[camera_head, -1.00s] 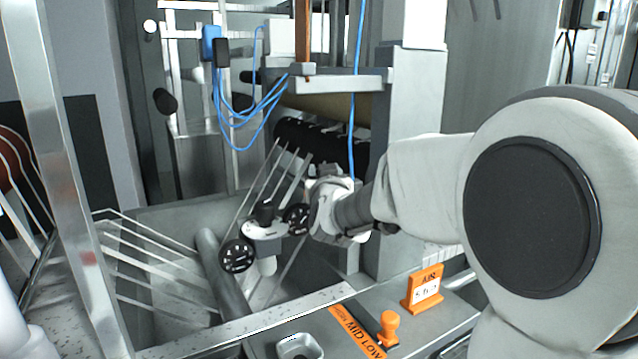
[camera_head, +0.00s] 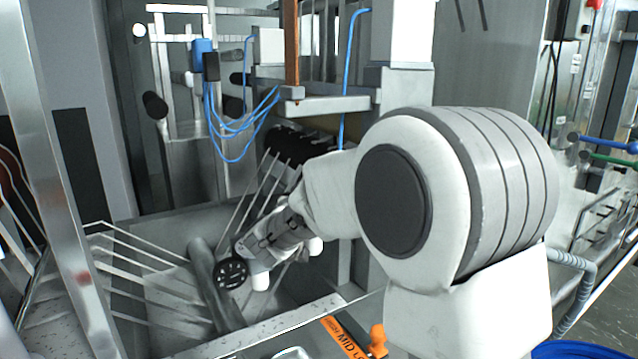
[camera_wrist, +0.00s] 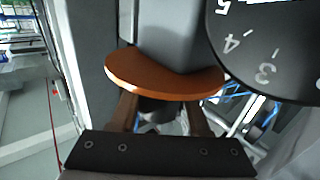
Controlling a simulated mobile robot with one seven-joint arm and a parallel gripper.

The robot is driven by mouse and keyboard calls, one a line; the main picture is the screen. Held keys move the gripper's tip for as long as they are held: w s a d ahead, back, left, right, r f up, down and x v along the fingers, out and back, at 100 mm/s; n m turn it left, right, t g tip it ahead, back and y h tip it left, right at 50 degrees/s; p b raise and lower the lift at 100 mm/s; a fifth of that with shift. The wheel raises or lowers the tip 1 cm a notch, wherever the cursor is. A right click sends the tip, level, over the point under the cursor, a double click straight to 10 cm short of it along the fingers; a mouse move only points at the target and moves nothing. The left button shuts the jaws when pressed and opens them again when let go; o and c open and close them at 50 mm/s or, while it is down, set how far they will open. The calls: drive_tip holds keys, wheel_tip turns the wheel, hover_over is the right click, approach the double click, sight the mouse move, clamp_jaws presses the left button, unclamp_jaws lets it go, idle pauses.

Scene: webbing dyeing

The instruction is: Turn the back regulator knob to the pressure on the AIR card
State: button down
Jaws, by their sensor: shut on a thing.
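My gripper (camera_head: 268,246) is at the regulators over the basin and covers the back knob in the head view. In the wrist view its two brown fingers (camera_wrist: 163,100) are shut on a rounded orange-brown piece, which I take to be the back regulator knob (camera_wrist: 165,78). A black gauge dial with white numerals 3, 4 and 5 (camera_wrist: 268,50) fills the upper right there; its needle is not clear. In the head view one black gauge (camera_head: 232,272) shows left of the gripper; the other is hidden. The AIR card is hidden behind my arm.
An orange strip reading MID (camera_head: 345,337) and an orange peg (camera_head: 377,340) are at the front ledge. Metal rods (camera_head: 140,265) cross the basin at left. A blue cable (camera_head: 225,130) hangs behind. A blue tub (camera_head: 575,350) is at lower right.

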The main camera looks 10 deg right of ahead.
drive_tip(key=shift+r, duration=0.1)
idle(0.3)
drive_tip(key=shift+c, duration=1.9)
unclamp_jaws()
drive_tip(key=b+v, duration=0.1)
drive_tip(key=v, duration=1.6)
drive_tip(key=shift+a, duration=0.15)
